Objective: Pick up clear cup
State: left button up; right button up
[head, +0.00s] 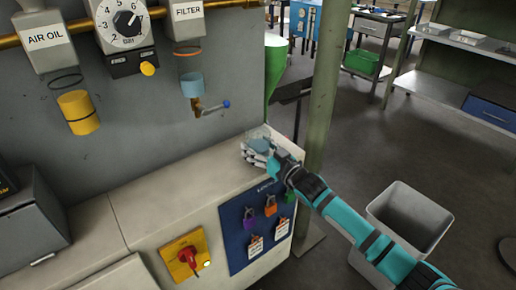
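My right gripper (257,155) is at the right end of the pale cabinet top (185,178), its arm coming in from the lower right. A faint see-through shape that looks like the clear cup (260,133) shows just behind and above the fingers. The fingers and hand cover its lower part. I cannot tell whether the fingers touch it or are closed around it. My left gripper is not in view.
A blue panel with padlocks (254,226) and a red rotary switch (188,259) are on the cabinet front. A green post (325,85) stands behind my arm; a grey bin (408,216) stands right.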

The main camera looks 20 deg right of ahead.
jog(key=c, duration=0.5)
jog(key=shift+o, duration=0.2)
jog(key=shift+r, duration=0.1)
